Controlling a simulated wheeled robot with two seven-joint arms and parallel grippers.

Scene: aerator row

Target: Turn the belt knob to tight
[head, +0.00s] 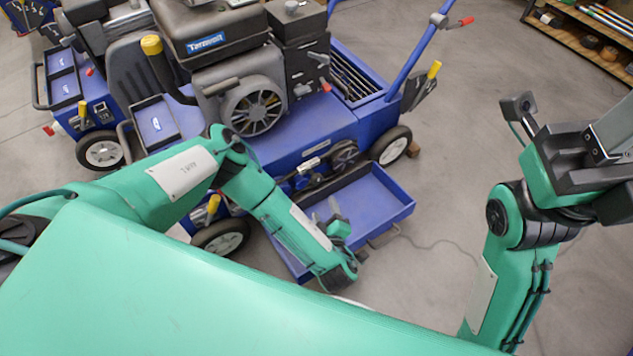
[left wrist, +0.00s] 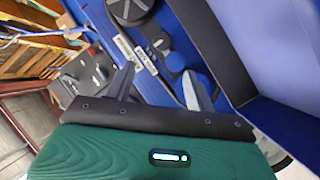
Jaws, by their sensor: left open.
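The aerator (head: 300,140) is a blue machine with a dark engine on top. A belt pulley (head: 343,153) shows on its near side above an open blue tray. In the left wrist view, a small dark round part (left wrist: 160,45) and labelled plates (left wrist: 146,62) sit on the blue panel; I cannot tell for sure which part is the belt knob. My left gripper (head: 334,212) hangs over the tray, apart from the panel. It is open and empty, its two fingers also showing in the left wrist view (left wrist: 158,76). My right gripper (head: 590,145) is raised at the right edge, its jaws unclear.
The blue tray (head: 385,212) projects below the pulley, its wall close beside my left gripper. Wheels (head: 390,146) stand on both sides. Another blue machine (head: 75,100) is at the left. A shelf (head: 590,38) is at the back right.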

